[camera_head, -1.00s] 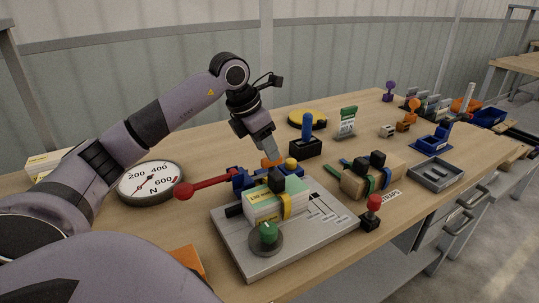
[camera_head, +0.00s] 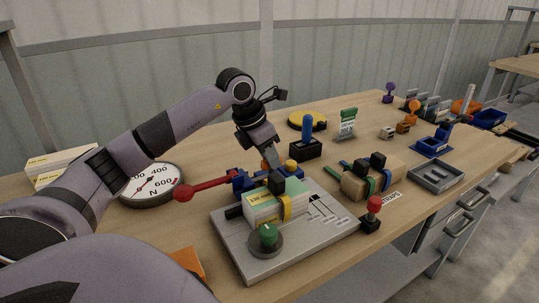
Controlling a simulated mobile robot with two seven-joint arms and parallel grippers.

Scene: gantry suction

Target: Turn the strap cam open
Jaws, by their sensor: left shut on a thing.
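The strap cam (camera_head: 277,184) is a black block on top of a white and yellow carton (camera_head: 264,208). A yellow strap (camera_head: 286,206) runs down the carton's near side beside it. The carton stands on a grey plate (camera_head: 318,238). My left gripper (camera_head: 271,166) reaches down from behind and is shut at the top of the strap cam. The exact contact between its fingertips and the cam is too small to see clearly. My right gripper does not show.
A round dial (camera_head: 152,184) is at left. A strapped brown box (camera_head: 362,183) and a red-topped joystick (camera_head: 373,206) are at right.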

